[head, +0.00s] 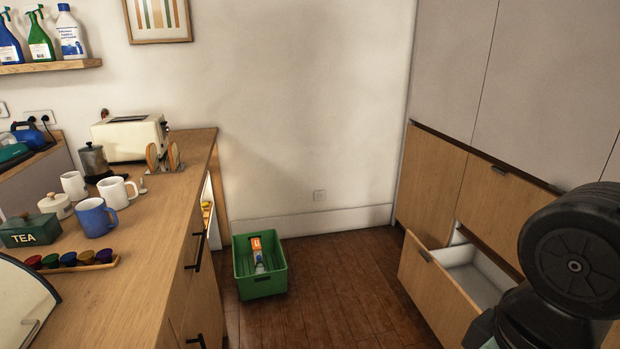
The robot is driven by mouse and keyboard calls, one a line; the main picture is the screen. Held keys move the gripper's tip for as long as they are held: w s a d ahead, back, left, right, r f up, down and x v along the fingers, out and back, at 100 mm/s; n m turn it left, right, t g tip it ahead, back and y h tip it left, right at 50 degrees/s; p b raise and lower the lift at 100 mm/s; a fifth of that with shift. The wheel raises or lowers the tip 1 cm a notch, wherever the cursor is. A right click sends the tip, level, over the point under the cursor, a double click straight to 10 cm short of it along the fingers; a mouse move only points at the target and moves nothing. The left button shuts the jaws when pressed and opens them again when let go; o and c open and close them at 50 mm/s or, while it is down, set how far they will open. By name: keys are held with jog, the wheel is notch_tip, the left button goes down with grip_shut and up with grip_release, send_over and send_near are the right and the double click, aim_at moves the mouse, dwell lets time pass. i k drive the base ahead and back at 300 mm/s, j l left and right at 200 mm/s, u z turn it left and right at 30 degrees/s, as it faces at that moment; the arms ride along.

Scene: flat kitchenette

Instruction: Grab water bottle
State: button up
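A green crate (262,287) stands on the floor near the far wall, just right of the counter's end. In it are an orange and white item (256,243) and a small pale item (259,266) that could be a bottle, but they are too small to tell for sure. No other clear water bottle shows. The spray bottles on the wall shelf look like cleaning products. A dark part of my arm fills the lower right, in front of the cabinets. My gripper itself is not visible.
A drawer (436,286) in the right cabinets is pulled open. The wooden counter (150,235) on the left holds mugs, a toaster (130,138) and a tea box (30,230). The wooden floor (335,300) between crate and drawer is clear.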

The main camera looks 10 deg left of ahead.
aim_at(260, 266)
jog(key=i+l+u, duration=0.2)
jog(key=i+u, duration=0.2)
jog(key=i+l+u, duration=0.8)
jog(key=i+z, duration=0.1)
jog(key=i, duration=0.45)
jog(key=i+z, duration=0.15)
jog(key=i, duration=0.4)
jog(key=i+j+z, duration=0.1)
jog(key=i, duration=0.4)
jog(key=i+j+z, duration=0.1)
jog(key=i, duration=0.45)
jog(key=j, duration=0.1)
